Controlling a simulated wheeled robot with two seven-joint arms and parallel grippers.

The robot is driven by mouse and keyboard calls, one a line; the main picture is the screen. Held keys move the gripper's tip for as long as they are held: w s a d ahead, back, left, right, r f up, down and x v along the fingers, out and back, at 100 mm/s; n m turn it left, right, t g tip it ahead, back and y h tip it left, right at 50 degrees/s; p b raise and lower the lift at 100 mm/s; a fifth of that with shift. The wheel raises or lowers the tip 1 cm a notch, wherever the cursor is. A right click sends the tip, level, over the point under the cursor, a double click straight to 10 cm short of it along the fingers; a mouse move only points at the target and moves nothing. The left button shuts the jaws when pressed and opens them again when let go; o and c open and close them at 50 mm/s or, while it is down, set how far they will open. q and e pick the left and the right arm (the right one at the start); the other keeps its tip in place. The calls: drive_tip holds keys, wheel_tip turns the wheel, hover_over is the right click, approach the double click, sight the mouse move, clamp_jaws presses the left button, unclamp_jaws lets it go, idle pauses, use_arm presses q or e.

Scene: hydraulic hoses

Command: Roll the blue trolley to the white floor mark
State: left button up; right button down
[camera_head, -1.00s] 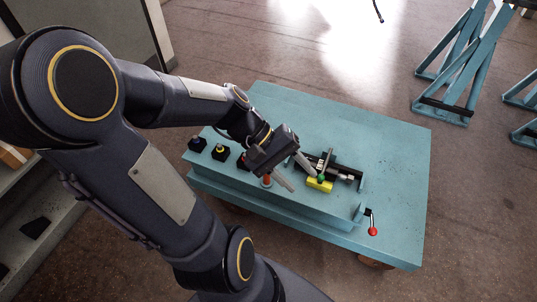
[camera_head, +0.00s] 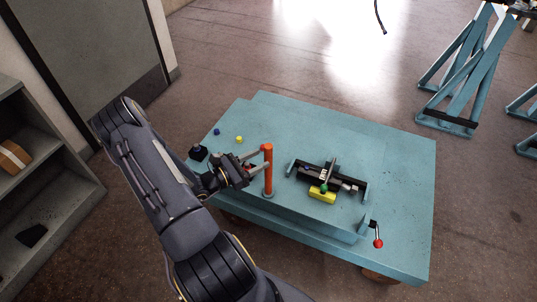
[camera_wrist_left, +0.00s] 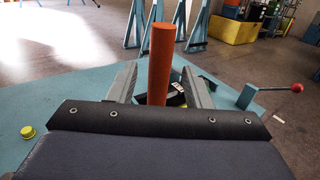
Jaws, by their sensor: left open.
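The blue trolley (camera_head: 400,165) is a low teal table on wheels, in the middle of the head view. An upright orange post (camera_head: 268,178) stands near its left side. My left gripper (camera_head: 258,166) is open at the post. In the wrist view the orange post (camera_wrist_left: 160,62) rises between the two spread fingers of the left gripper (camera_wrist_left: 160,85), with gaps visible beside it. I cannot tell whether a finger touches it. A small pale strip (camera_wrist_left: 278,118) shows in the wrist view; I cannot tell whether it is the white floor mark. My right gripper is out of view.
The trolley carries a black fixture (camera_head: 318,180), a yellow block (camera_head: 322,195) and a red-knobbed lever (camera_head: 378,243). Blue trestles (camera_head: 447,122) stand at the right and a grey shelf (camera_head: 60,205) at the left. Floor behind the trolley looks clear.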

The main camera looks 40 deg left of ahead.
sight(268, 155)
use_arm(q)
drive_tip(key=shift+x, duration=2.3)
drive_tip(key=shift+c, duration=0.5)
clamp_jaws()
